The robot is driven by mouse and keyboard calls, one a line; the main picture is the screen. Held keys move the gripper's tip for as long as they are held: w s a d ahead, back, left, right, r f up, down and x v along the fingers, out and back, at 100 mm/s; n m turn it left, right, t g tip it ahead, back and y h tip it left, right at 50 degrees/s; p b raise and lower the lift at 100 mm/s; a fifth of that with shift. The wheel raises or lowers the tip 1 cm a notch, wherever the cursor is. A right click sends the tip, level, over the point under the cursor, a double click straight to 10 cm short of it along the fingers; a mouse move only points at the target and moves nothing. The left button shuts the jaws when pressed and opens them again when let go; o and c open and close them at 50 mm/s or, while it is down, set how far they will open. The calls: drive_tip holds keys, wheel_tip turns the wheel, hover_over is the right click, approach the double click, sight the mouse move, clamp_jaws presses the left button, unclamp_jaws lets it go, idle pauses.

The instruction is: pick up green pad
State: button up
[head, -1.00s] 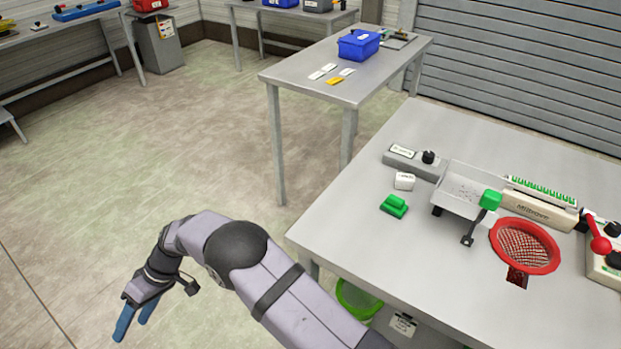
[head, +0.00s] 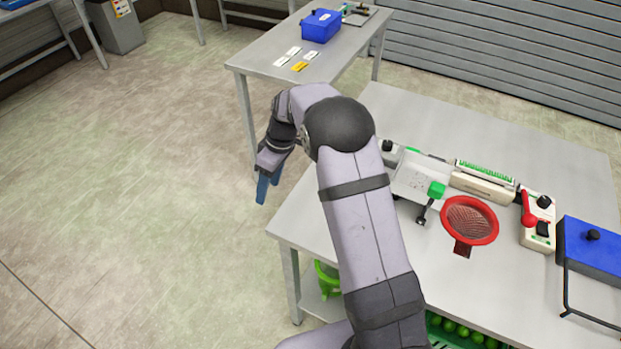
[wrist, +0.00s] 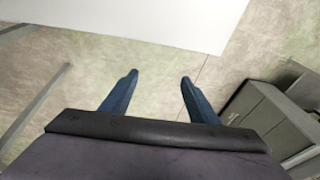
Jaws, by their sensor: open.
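The green pad is hidden in the head view now; my arm covers the part of the near table (head: 500,300) where it lay a second ago. It is not in the wrist view either. My gripper (head: 268,188) hangs off the left edge of the near table, above the floor, with its blue fingers pointing down. In the wrist view, my gripper's fingers (wrist: 158,78) are spread apart with nothing between them.
A red-rimmed net (head: 470,220), a tray with a green-knobbed lever (head: 436,190), a control box (head: 538,225) and a blue box (head: 592,248) occupy the near table's right side. A second table (head: 262,65) stands behind. A green bucket (head: 327,280) is below.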

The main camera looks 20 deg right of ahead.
drive_tip(key=shift+m+h, duration=0.6)
drive_tip(key=shift+h, duration=0.2)
drive_tip(key=s+d+r, duration=0.1)
drive_tip(key=d, duration=0.3)
drive_tip(key=s+d+r+p, duration=0.1)
drive_tip(key=d+r, duration=0.1)
drive_tip(key=d, duration=0.3)
drive_tip(key=s+d+r, duration=0.1)
drive_tip(key=d, duration=0.4)
drive_tip(key=shift+s+r+p, duration=0.25)
drive_tip(key=shift+r+p, duration=0.05)
drive_tip(key=shift+p, duration=0.1)
drive_tip(key=shift+m+h, duration=0.4)
drive_tip(key=shift+h, duration=0.3)
drive_tip(key=s+d, duration=0.1)
drive_tip(key=d, duration=0.2)
drive_tip(key=s+d+r+p, duration=0.1)
drive_tip(key=s+d, duration=0.1)
drive_tip(key=d, duration=0.1)
drive_tip(key=s+d+r, duration=0.1)
drive_tip(key=d, duration=0.2)
drive_tip(key=shift+s+r, duration=0.2)
drive_tip(key=shift+s, duration=0.15)
drive_tip(key=shift+w+f+p, duration=0.15)
drive_tip(key=shift+f+p, duration=1.7)
drive_tip(key=shift+f, duration=1.85)
drive_tip(key=c, duration=1.1)
